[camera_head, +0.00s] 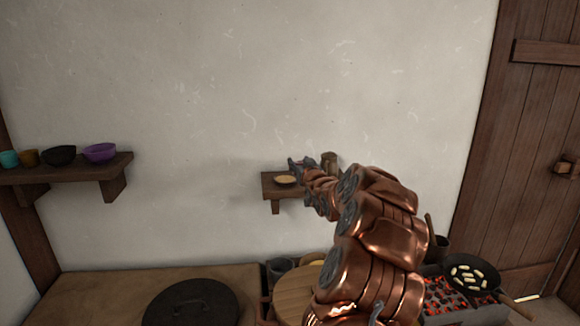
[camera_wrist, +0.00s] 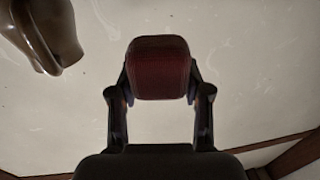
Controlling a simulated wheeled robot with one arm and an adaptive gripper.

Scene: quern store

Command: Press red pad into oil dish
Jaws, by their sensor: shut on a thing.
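In the wrist view a dark red pad (camera_wrist: 160,68) sits between the two fingers of my gripper (camera_wrist: 160,85), which is shut on it. In the head view my gripper (camera_head: 298,166) is at the small wall shelf, beside a shallow dish (camera_head: 286,180) with a yellowish content, which looks like the oil dish. The pad is mostly hidden there; only a small reddish bit shows at the fingers. From these views I cannot tell whether the pad touches the dish.
The small wall shelf (camera_head: 270,187) also bears a brown jug (camera_head: 329,160), close to my gripper; a brown vessel shows in the wrist view (camera_wrist: 42,35). A left shelf (camera_head: 120,165) holds several bowls and cups. Below right are glowing coals (camera_head: 440,297) and a pan (camera_head: 470,272).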

